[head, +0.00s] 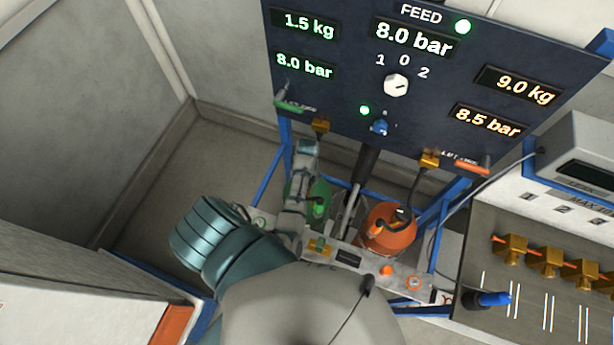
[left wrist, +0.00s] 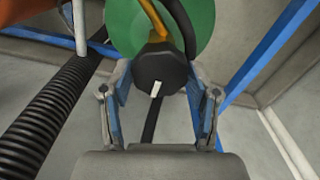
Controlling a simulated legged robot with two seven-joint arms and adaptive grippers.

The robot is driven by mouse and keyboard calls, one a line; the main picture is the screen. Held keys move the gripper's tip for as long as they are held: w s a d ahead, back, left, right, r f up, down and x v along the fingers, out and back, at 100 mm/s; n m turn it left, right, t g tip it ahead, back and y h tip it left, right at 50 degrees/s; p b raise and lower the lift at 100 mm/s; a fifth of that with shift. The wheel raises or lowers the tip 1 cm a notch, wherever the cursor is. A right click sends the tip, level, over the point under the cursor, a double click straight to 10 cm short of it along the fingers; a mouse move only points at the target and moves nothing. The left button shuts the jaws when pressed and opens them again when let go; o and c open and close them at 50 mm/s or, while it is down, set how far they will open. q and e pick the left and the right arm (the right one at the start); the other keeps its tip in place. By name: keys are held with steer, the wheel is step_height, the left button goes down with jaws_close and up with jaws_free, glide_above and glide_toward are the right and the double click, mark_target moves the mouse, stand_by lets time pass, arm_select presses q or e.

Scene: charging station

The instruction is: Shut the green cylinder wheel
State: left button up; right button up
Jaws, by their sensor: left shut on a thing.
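The green cylinder (head: 321,194) stands under the panel in the head view, partly hidden behind my left arm. In the left wrist view, its rounded green top (left wrist: 203,22) fills the upper middle. A dark wheel (left wrist: 158,68) with a white mark is in front of it. My left gripper (left wrist: 158,78) has one blue-and-grey finger on each side of the wheel and is shut on it. In the head view, the wheel and the fingertips cannot be made out behind my arm. My right gripper does not show in either view.
An orange cylinder (head: 387,231) stands to the right of the green one. The dark panel (head: 340,88) with lit readouts, a knob (head: 396,85) and hose fittings rises behind. Blue frame bars flank the cylinders. In the left wrist view, a black ribbed hose (left wrist: 50,120) runs along the left.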

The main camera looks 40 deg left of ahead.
arm_select(q)
steer(key=o, duration=1.1)
steer(key=shift+d+r, duration=0.1)
steer(key=shift+o, duration=0.2)
steer(key=shift+s, duration=0.1)
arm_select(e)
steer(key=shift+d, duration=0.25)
arm_select(q)
steer(key=shift+d, duration=0.1)
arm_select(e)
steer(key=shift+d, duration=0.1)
arm_select(q)
steer(key=shift+r, duration=0.1)
step_height(320, 180, up, 12)
steer(key=shift+f, duration=0.2)
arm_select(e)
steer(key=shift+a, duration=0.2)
